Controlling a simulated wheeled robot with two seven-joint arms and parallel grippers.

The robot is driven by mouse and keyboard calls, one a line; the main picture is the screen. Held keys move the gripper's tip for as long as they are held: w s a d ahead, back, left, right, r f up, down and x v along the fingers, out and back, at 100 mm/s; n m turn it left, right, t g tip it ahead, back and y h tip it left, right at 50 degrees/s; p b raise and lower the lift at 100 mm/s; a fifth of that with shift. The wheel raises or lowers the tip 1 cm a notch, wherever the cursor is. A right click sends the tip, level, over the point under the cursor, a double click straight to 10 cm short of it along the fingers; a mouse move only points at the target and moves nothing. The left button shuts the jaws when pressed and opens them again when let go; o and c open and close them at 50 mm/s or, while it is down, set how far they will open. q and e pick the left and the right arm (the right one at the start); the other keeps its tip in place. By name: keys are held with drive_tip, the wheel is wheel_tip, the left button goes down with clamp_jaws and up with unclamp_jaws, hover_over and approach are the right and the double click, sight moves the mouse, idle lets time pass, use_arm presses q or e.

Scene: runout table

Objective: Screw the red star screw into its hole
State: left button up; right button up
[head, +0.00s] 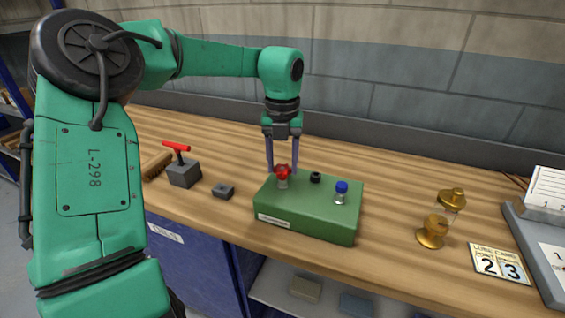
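The red star screw (283,170) stands upright on the top of the green box (305,222), near its back left, with a pale shank under its red head. My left gripper (283,168) points straight down over it, with one finger on each side of the red head. The fingers are apart; whether they touch the head I cannot tell. The hole under the screw is hidden. My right gripper is not in view.
On the same box are a black knob (315,177) and a blue-capped screw (341,192). Left of it are a small grey block (223,191) and a grey block with a red T-handle (183,172).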

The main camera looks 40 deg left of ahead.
use_arm(q)
clamp_jaws()
drive_tip(key=m+p, duration=0.2)
drive_tip(key=m, duration=0.1)
drive_tip(key=shift+r, duration=0.25)
drive_tip(key=shift+f+m, duration=0.15)
drive_tip(key=shift+m, duration=0.55)
drive_tip(key=shift+f, duration=0.1)
drive_tip(key=shift+m+p, duration=0.4)
drive_tip(key=shift+m, duration=0.5)
drive_tip(key=shift+m+p, duration=0.3)
drive_tip(key=shift+m, duration=1.2)
